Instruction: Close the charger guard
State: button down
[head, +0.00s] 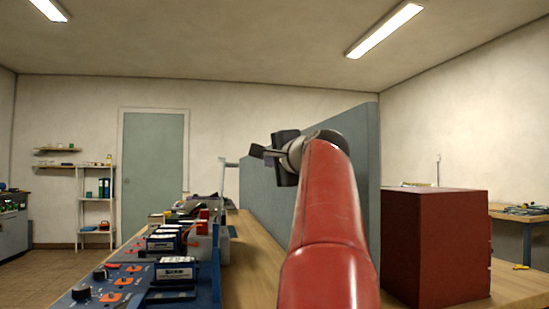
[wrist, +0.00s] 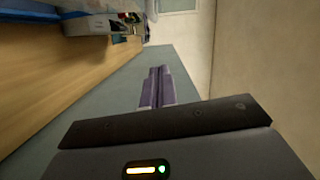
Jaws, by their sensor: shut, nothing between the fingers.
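Several blue chargers with black batteries, orange switches and dark knobs stand in a row along the left of the bench; a near charger (head: 100,290) is clearest in the head view. I cannot pick out the charger guard with certainty. A thin pale bar (head: 229,164) stands up at the far end of the row, beside the grey-blue panel. My gripper (head: 258,152) is raised above the bench, in front of the panel in the head view, fingers pointing left. In the wrist view its fingers (wrist: 156,88) are together with nothing between them.
A tall grey-blue panel (head: 270,200) stands along the bench; it also shows in the wrist view (wrist: 70,125). A dark red box (head: 435,250) stands right of my arm. A strip of wooden bench top (head: 240,270) is bare between chargers and panel. Shelves (head: 95,195) and a door stand behind.

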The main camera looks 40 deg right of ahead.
jog(key=w+a, duration=0.2)
jog(key=w, duration=0.4)
jog(key=shift+w+f+p, duration=0.3)
jog(key=shift+p, duration=0.05)
